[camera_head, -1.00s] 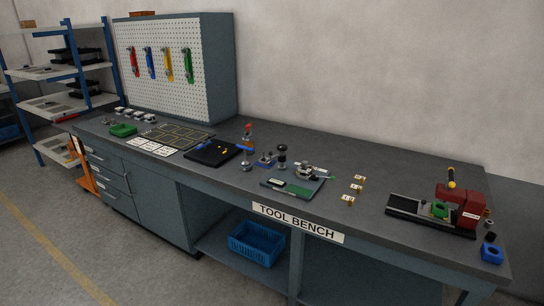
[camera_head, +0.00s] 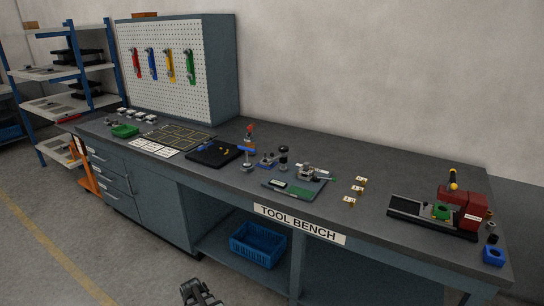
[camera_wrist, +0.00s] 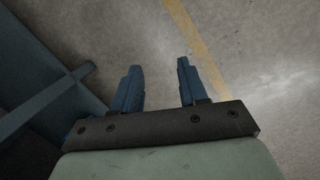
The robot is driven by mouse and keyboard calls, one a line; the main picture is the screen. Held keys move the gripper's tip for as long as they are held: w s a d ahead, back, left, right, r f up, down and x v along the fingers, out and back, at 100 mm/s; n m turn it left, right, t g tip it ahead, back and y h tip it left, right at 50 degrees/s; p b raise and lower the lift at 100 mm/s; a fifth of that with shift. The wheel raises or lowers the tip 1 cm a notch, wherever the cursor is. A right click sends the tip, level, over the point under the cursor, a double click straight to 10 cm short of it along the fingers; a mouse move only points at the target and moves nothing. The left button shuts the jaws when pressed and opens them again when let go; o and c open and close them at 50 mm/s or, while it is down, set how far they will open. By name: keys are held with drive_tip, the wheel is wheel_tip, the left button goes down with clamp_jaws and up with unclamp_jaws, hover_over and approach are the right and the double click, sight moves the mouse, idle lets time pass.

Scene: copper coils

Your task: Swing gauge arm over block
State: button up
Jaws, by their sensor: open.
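My gripper (camera_head: 200,288) shows at the bottom edge of the head view, in front of the bench and well apart from everything on it. In the wrist view my gripper (camera_wrist: 157,66) is open and empty, its two fingers apart over the bare floor. A small upright stand (camera_head: 248,155) with a red top and a blue cross arm is on the bench near its middle. It may be the gauge, but it is too small to be sure. A metal block-like fixture (camera_head: 308,173) sits to its right on a grey-green plate (camera_head: 280,187). Which piece is the task's block I cannot tell.
A black-topped post (camera_head: 284,157) stands between the stand and the fixture. Several small tan pieces (camera_head: 358,190) lie to the right. A red machine (camera_head: 462,203) is at the bench's right end. A blue crate (camera_head: 258,245) sits on the lower shelf.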

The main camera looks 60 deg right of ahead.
drive_tip(key=w+d+r+h, duration=0.2)
drive_tip(key=d+r, duration=0.2)
drive_tip(key=d, duration=0.4)
drive_tip(key=w+d+r+h, duration=0.1)
drive_tip(key=w+d+r, duration=0.2)
drive_tip(key=d+r, duration=0.35)
drive_tip(key=n+g+h, duration=0.1)
drive_tip(key=n+h, duration=1.3)
drive_tip(key=n, duration=0.5)
approach(272, 154)
drive_tip(key=d, duration=0.3)
drive_tip(key=s+d, duration=0.1)
drive_tip(key=d, duration=0.3)
drive_tip(key=d+f, duration=0.1)
drive_tip(key=d, duration=0.2)
drive_tip(key=shift+s+d, duration=0.15)
drive_tip(key=shift+d, duration=0.05)
drive_tip(key=shift+c, duration=0.2)
clamp_jaws()
